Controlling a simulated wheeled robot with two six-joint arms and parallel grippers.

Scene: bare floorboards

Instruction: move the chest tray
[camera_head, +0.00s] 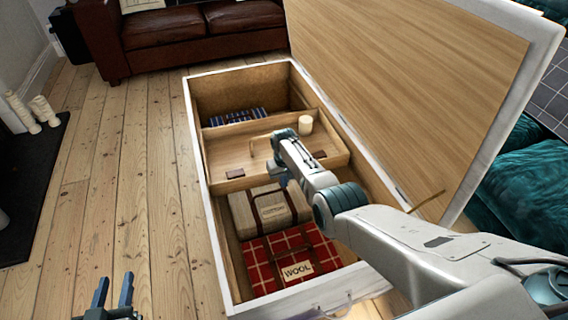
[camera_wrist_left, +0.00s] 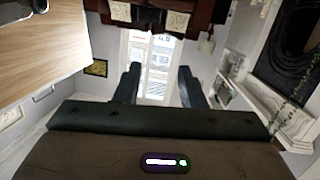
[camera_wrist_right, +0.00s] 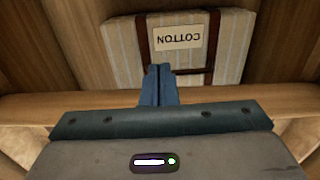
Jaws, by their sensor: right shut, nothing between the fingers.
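The wooden tray (camera_head: 232,150) sits across the open chest (camera_head: 205,190), about midway along its length. A cream cylinder (camera_head: 305,125) stands at the tray's far right corner. My right gripper (camera_head: 281,178) is over the near side of the tray, its jaws partly hidden by its own wrist. In the right wrist view its fingers (camera_wrist_right: 158,85) are together and empty, with a wooden edge just below them. Whether they touch the tray is unclear. My left gripper (camera_head: 115,290) is open and empty over the floor left of the chest; its spread fingers show in the left wrist view (camera_wrist_left: 158,88).
A striped cotton bundle (camera_head: 270,208) and a red checked wool bundle (camera_head: 290,260) lie in the chest's near part. Dark blue folded items (camera_head: 238,116) lie beyond the tray. The raised lid (camera_head: 400,90) stands at right. A brown sofa (camera_head: 175,40) is behind; left floorboards are clear.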

